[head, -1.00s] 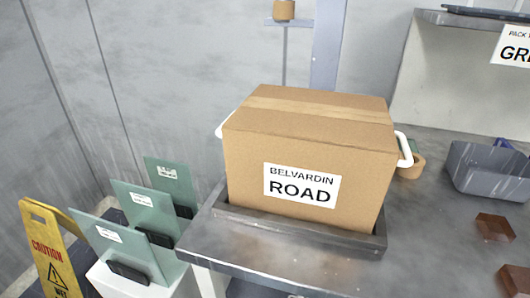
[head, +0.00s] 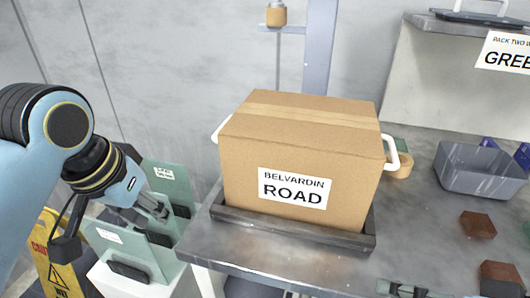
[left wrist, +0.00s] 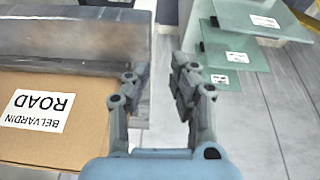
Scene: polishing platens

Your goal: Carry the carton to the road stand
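The brown carton (head: 300,140), labelled BELVARDIN ROAD, sits upright in a shallow dark tray (head: 290,232) on the metal bench. It has a white handle on its left side (head: 220,128) and one on its right (head: 393,155). My left gripper (head: 158,210) is left of the carton, apart from it, in front of the green panels. In the left wrist view its fingers (left wrist: 160,95) are spread with nothing between them, and the carton (left wrist: 40,110) shows at the left. What seem to be my right gripper's fingertips (head: 403,289) show at the bottom edge; their state is unclear.
Green panels (head: 165,185) stand in a white rack left of the bench, beside a yellow caution sign (head: 62,270). A shelf stands behind at right.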

